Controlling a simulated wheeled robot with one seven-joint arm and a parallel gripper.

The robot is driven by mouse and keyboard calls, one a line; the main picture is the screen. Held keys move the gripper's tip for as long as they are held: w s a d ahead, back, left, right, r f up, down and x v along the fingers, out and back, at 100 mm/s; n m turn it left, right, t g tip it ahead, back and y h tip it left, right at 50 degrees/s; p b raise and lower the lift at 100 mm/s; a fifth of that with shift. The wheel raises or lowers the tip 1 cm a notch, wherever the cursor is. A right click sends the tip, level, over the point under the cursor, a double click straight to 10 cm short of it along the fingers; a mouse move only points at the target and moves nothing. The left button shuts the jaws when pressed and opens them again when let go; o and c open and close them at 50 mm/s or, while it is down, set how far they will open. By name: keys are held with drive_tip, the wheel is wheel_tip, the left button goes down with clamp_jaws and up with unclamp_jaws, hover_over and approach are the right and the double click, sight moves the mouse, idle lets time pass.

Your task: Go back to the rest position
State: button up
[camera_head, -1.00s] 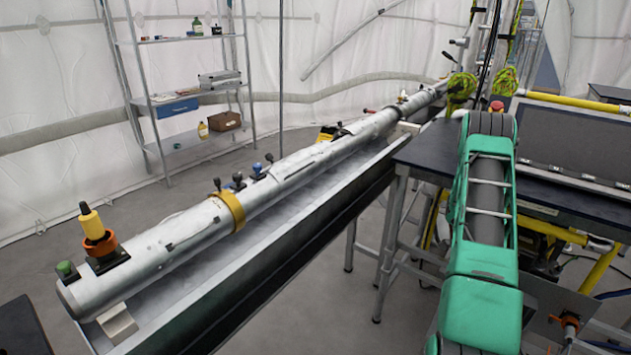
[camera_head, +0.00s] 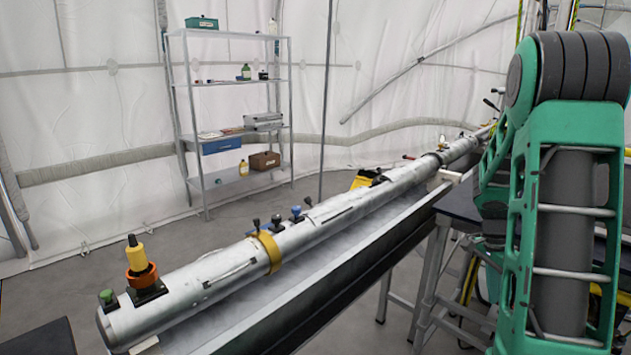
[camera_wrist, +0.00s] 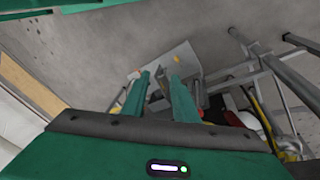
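My gripper (camera_wrist: 160,76) shows in the wrist view. Its two green fingers stand apart with a gap between them, and I see nothing held. It hangs over grey floor, with a grey plate and metal frame parts below and beyond the fingers. In the head view my green and grey arm is folded up large at the right edge; the gripper itself is out of that view.
A long silver tube (camera_head: 340,212) with knobs and a yellow-orange fitting (camera_head: 137,258) lies along a trough (camera_head: 300,305). A dark table (camera_head: 462,200) stands right, partly behind my arm. A metal shelf (camera_head: 290,100) stands at the back.

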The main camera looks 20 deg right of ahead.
drive_tip(key=s+a+r+n, duration=0.3)
drive_tip(key=s+a+n, duration=0.1)
drive_tip(key=a, duration=0.3)
drive_tip(key=s+a+r+n+t+y, duration=0.1)
drive_tip(key=s+a+r+n, duration=0.3)
drive_tip(key=a, duration=0.4)
drive_tip(key=s+a+r+n+t, duration=0.1)
drive_tip(key=s+a+r+n, duration=0.3)
drive_tip(key=s+a+n, duration=0.2)
drive_tip(key=shift+s+a+y, duration=0.35)
drive_tip(key=shift+a+y, duration=0.05)
drive_tip(key=shift+a, duration=0.65)
